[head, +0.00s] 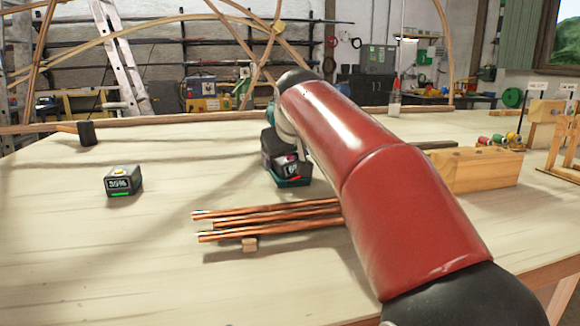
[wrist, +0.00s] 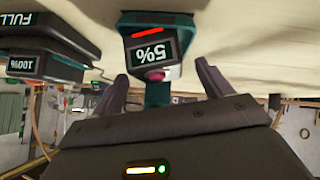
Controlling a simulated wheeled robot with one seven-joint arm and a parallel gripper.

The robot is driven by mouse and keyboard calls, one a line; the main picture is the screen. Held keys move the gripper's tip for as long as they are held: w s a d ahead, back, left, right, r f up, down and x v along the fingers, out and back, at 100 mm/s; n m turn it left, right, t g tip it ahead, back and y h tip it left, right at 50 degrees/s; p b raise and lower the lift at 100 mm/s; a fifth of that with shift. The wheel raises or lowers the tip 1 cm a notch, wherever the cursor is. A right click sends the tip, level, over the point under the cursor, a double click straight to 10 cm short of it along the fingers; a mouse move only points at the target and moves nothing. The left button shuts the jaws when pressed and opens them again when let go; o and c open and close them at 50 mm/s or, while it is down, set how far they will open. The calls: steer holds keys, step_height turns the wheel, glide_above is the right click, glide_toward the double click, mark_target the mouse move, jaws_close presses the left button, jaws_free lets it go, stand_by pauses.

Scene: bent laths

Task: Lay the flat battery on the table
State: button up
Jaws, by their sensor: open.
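The flat battery (wrist: 153,48) is a dark block with teal edging, a display reading 5% and a red bar. It appears upside down in the wrist view. In the head view a black and teal unit with a red mark (head: 290,179) is partly hidden behind my arm. A teal part (wrist: 158,95) shows beside the battery, between my fingers. My gripper (wrist: 162,82) is open, its fingers on either side of the teal part; contact is unclear. In the head view my arm hides the fingers.
A dark block with a green bar (head: 122,181) stands at the left of the table. The wrist view shows a FULL label and a 100% display (wrist: 22,63). Copper-coloured rods (head: 265,221) lie in front; a wooden block (head: 470,168) stands right. The front left is clear.

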steer(key=shift+w+f, duration=0.5)
steer(key=shift+w, duration=0.05)
steer(key=shift+c, duration=0.2)
steer(key=c, duration=1.4)
steer(key=shift+r, duration=0.2)
steer(key=shift+r+p, duration=0.75)
steer(key=shift+p, duration=0.15)
steer(key=shift+r, duration=0.9)
